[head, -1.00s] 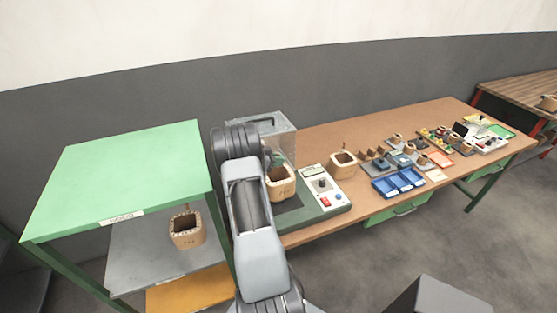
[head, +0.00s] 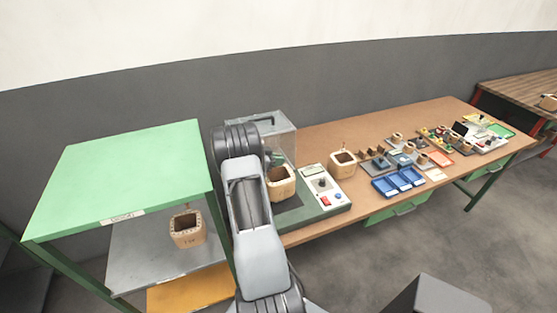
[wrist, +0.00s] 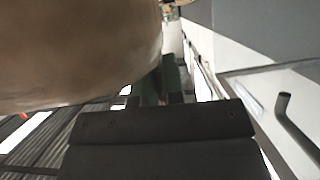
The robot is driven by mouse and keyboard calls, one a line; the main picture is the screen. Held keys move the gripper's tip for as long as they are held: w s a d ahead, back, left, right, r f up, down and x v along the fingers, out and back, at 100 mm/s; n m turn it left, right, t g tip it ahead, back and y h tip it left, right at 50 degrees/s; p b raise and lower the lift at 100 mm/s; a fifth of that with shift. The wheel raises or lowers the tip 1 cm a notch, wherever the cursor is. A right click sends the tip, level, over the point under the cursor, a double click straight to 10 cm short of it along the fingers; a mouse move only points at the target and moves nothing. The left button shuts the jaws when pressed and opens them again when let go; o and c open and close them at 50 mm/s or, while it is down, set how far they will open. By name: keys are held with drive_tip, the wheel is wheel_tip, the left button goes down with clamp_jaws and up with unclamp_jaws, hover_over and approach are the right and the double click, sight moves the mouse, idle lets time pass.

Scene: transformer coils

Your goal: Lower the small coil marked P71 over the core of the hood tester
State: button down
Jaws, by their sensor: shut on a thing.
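A tan coil (head: 281,183) is at the hood tester, above or on its dark green base. My gripper is hidden behind my own arm in the head view. In the wrist view a large tan coil surface (wrist: 75,50) fills the upper left, close to the camera, and my gripper (wrist: 160,98) is shut on it. I cannot read a marking on the coil.
A green shelf unit (head: 120,175) stands at the left with another tan coil (head: 187,229) on its grey middle shelf. A further coil (head: 343,164) stands on the wooden bench right of the tester. Blue trays (head: 398,182) and several small parts lie farther right.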

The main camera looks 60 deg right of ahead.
sight(278, 169)
drive_tip(key=shift+f, duration=0.15)
drive_tip(key=shift+f+b, duration=0.7)
drive_tip(key=shift+f, duration=0.9)
idle(0.4)
drive_tip(key=shift+f+b, duration=0.45)
drive_tip(key=shift+f, duration=0.4)
drive_tip(key=c, duration=0.8)
unclamp_jaws()
drive_tip(key=shift+o, duration=0.2)
drive_tip(key=shift+r, duration=0.1)
wheel_tip(278, 169, up, 5)
drive_tip(key=p, duration=0.4)
drive_tip(key=shift+r, duration=2.4)
